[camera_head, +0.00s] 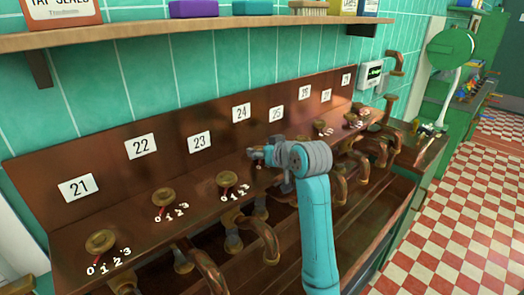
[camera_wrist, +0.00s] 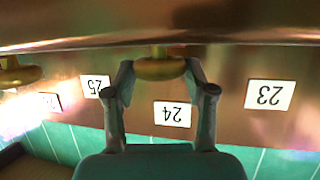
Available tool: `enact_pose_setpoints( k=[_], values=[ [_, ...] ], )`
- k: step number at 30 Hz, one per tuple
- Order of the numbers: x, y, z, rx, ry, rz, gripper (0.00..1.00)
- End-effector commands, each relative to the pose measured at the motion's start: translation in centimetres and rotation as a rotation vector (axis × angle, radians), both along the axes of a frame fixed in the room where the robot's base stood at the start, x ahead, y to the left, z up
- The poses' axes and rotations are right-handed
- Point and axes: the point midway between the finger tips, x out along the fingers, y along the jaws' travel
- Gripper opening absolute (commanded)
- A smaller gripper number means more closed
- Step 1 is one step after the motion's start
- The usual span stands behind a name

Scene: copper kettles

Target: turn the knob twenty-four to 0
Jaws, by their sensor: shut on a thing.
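Knob twenty-four is a round brass knob (camera_wrist: 160,69) under the upside-down "24" label (camera_wrist: 172,114) in the wrist view. My gripper (camera_wrist: 160,73) is shut on it, one finger on each side. In the head view, my gripper (camera_head: 259,153) reaches the sloped copper panel below the "24" label (camera_head: 241,112) and hides most of this knob. Its pointer and scale are largely covered, so I cannot read its setting.
Knob twenty-three (camera_head: 231,180), with a 0 to 3 scale, sits close on the left. Knob twenty-five (camera_wrist: 18,73) shows at left in the wrist view. Curved copper pipes (camera_head: 262,236) stick out below the panel. A shelf (camera_head: 200,30) runs above.

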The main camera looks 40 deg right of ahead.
Motion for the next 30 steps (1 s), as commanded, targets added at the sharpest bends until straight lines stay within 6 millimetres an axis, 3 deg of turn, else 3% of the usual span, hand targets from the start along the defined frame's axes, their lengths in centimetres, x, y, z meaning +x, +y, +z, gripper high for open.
enact_pose_setpoints(
  k=[1, 2, 5, 17, 23, 30],
  values=[
    [0.0, 0.0, 0.0, 0.000, 0.001, 0.000, 0.20],
    [0.0, 0.0, 0.0, 0.000, 0.001, 0.000, 0.57],
    [0.0, 0.0, 0.0, 0.000, 0.001, 0.000, 0.80],
    [-0.4, 0.0, 0.2, 0.000, 0.000, 0.000, 0.80],
    [-3.0, 0.5, 1.3, -0.002, -0.002, -0.001, 0.80],
    [-7.4, 1.2, 3.1, -0.001, -0.002, -0.002, 0.80]
  ],
)
